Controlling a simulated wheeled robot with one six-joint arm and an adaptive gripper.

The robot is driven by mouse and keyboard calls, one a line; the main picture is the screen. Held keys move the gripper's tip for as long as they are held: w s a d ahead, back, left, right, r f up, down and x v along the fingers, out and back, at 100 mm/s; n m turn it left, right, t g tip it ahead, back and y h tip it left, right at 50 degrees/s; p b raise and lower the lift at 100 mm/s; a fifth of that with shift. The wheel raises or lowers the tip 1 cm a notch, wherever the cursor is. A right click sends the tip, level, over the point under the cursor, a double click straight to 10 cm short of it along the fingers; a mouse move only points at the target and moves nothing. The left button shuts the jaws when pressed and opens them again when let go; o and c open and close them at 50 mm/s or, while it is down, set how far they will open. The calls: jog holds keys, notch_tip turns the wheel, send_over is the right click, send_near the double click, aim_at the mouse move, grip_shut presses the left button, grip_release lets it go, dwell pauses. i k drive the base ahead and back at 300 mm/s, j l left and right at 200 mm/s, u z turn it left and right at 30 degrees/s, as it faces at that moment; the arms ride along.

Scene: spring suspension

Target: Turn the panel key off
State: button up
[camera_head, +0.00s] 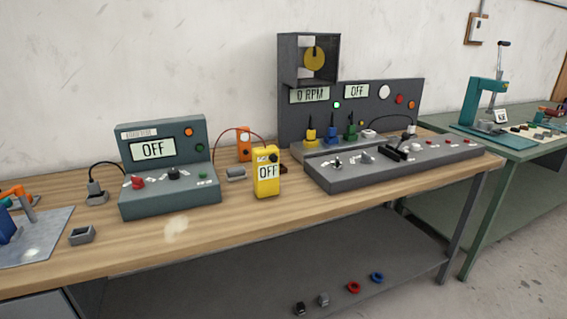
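A dark upright panel (379,105) stands at the back of the wooden bench. Its displays read "0 RPM" (310,95) and "OFF" (356,90). A green lamp (337,105) on it looks lit. A low grey control box (400,172) lies in front, with small knobs, a black lever-like part (397,153) and labels too small to read. I cannot tell which part is the panel key or how it is turned. My gripper is not in view.
A grey-green box (170,195) reading "OFF" stands left, and a yellow meter (267,172) reading "OFF" stands between it and the control box. A small grey tray (82,235) lies near the front edge. A green table (520,145) stands right. The front middle bench is clear.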

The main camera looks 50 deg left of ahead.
aim_at(335, 165)
jog(key=u, duration=1.6)
jog(key=i+l+z, duration=0.1)
jog(key=i, duration=0.25)
jog(key=i+l, duration=0.2)
jog(key=i, duration=0.2)
jog(key=i+l+z, duration=0.15)
jog(key=i, duration=0.25)
